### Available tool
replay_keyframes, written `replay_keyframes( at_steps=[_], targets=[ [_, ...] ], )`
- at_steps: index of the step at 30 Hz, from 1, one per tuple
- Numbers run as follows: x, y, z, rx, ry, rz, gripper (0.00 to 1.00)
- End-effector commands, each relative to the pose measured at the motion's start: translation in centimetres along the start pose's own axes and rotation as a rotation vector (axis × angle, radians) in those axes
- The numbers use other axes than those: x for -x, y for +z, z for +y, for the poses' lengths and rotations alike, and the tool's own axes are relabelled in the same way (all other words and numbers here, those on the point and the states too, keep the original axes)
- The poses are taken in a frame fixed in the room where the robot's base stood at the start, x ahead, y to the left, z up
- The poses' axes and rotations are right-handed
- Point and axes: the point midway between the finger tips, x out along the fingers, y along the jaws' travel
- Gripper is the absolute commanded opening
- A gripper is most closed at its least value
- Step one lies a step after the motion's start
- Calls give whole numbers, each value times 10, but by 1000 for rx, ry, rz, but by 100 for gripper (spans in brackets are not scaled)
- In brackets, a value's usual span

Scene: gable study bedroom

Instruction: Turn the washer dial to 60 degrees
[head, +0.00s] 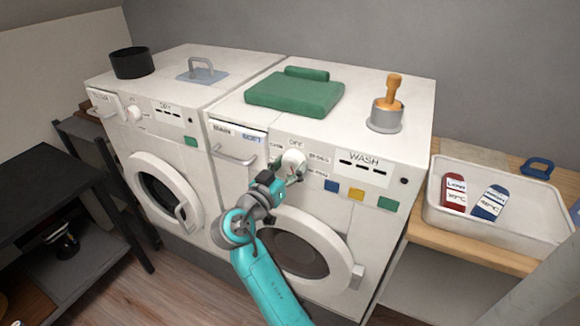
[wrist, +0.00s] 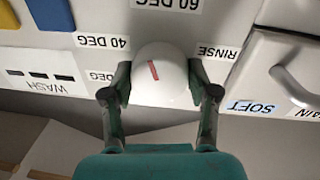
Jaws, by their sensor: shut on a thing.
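The washer dial (head: 293,158) is a round white knob on the front panel of the right machine, marked WASH. In the wrist view the dial (wrist: 172,82) carries a short red mark slightly left of its middle, tilted with its upper end leaning left. In that view the 60 DEG label (wrist: 168,3) is above the dial, 40 DEG (wrist: 103,41) is at upper left and RINSE (wrist: 217,52) is at right, all upside down. My gripper (head: 291,168) is shut on the dial, one finger on each side (wrist: 158,76). The panel below the dial is hidden in the wrist view.
A drawer handle (head: 235,158) is left of the dial. The round door (head: 335,245) is below.

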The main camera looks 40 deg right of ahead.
Motion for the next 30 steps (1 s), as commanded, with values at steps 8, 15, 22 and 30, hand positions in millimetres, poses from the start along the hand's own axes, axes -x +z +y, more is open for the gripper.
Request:
replay_keyframes(
  at_steps=[8,15,22,30],
  targets=[
    [0,2,-1,-193,5,-21,25],
    [0,2,-1,-291,6,-28,25],
    [0,1,-2,-326,6,-31,25],
    [0,1,-2,-329,5,-31,25]
  ],
)
